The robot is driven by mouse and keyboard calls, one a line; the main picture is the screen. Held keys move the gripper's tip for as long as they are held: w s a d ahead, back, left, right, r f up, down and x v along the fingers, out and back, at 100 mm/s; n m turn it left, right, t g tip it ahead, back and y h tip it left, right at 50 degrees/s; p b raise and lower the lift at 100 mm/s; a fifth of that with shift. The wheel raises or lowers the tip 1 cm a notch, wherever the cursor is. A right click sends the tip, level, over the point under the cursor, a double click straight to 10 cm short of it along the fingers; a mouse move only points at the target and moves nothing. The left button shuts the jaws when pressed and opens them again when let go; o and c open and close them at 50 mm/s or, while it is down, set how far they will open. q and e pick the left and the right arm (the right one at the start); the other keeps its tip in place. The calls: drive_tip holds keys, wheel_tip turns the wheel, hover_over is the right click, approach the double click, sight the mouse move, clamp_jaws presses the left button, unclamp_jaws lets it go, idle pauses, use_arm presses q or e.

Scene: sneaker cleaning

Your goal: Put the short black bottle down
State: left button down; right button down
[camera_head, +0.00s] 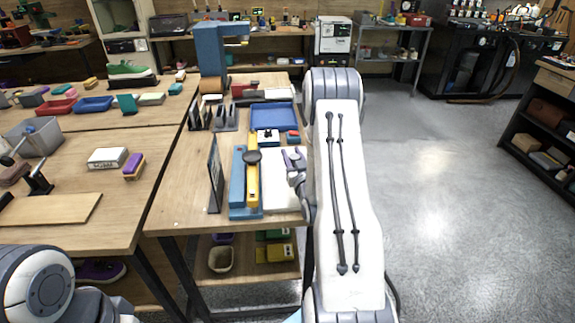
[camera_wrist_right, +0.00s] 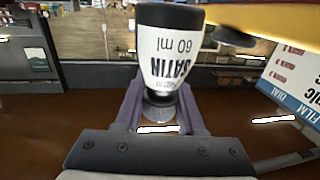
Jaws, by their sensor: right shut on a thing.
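My right gripper (camera_head: 294,160) is over the right part of the middle table, at the white panel. In the right wrist view its two purple fingers (camera_wrist_right: 160,118) are shut on the short black bottle (camera_wrist_right: 170,15), which has a white label reading SATIN 60 ml. The lettering stands inverted in that picture, with a black band above it and a narrower part low between the fingers. I cannot make out the bottle in the head view. My left arm shows at the lower left of the head view; its gripper is out of view.
A blue tray (camera_head: 272,118) and black racks (camera_head: 226,118) stand farther back.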

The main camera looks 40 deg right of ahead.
drive_tip(key=shift+w+a+f+p, duration=0.15)
drive_tip(key=shift+w+f, duration=0.05)
drive_tip(key=shift+f, duration=0.6)
drive_tip(key=shift+w+a+f+p, duration=0.1)
drive_tip(key=shift+w+f, duration=0.1)
drive_tip(key=shift+f, duration=0.65)
drive_tip(key=shift+w+a+f+p, duration=0.15)
drive_tip(key=shift+w+f, duration=0.05)
drive_tip(key=shift+f, duration=0.6)
